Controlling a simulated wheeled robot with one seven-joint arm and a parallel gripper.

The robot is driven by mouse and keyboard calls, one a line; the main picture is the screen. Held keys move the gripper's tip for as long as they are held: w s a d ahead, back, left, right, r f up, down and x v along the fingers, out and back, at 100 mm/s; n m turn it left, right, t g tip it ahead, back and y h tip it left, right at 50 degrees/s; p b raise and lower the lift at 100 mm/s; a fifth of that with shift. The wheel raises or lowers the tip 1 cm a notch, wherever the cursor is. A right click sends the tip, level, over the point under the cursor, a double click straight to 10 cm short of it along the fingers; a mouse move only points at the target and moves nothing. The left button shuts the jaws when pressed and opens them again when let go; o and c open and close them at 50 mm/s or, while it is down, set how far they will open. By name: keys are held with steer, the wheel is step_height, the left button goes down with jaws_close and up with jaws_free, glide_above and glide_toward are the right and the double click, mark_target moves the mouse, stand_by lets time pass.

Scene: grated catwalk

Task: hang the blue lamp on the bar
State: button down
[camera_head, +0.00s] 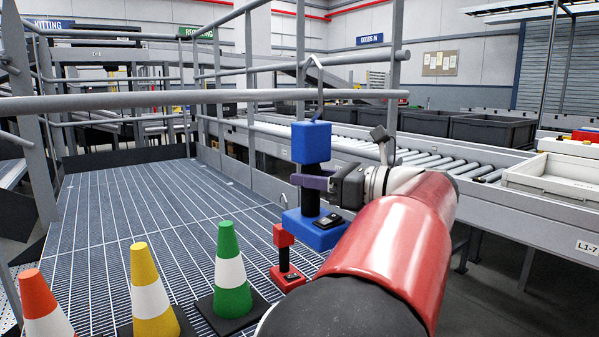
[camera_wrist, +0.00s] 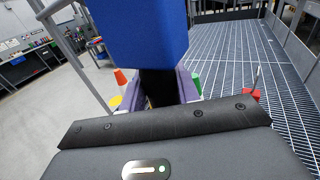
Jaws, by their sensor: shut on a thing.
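The blue lamp (camera_head: 311,142) is upright, with a blue top block, a black stem, a blue base and a thin grey hook above. My gripper (camera_head: 312,183) is shut on its black stem, and the purple fingers flank the stem in the wrist view (camera_wrist: 160,88). The lamp's blue block fills the top of that view (camera_wrist: 145,35). The hook's curved tip appears at a grey bar (camera_head: 360,59) with a rounded free end at right. I cannot tell whether the hook is over the bar or only in line with it. The wrist view does not show the hook.
A smaller red lamp (camera_head: 284,237) stands on the grated catwalk (camera_head: 130,205). Green (camera_head: 232,272), yellow (camera_head: 148,290) and orange (camera_head: 45,305) cones stand at the front. A nearer grey rail (camera_head: 150,102) crosses in front. A roller conveyor (camera_head: 420,160) with dark bins lies behind.

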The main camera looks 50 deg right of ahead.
steer(key=shift+s+r, duration=0.1)
steer(key=shift+r, duration=0.15)
steer(key=w+d+f+b, duration=0.1)
steer(key=w+f, duration=0.1)
steer(key=w, duration=0.5)
steer(key=w+d+f+b, duration=0.1)
steer(key=w+d+f, duration=0.1)
steer(key=w, duration=0.6)
steer(key=shift+w+d, duration=0.2)
steer(key=shift+d, duration=0.1)
stand_by(0.9)
steer(key=c, duration=0.9)
jaws_free()
steer(key=shift+c, duration=0.2)
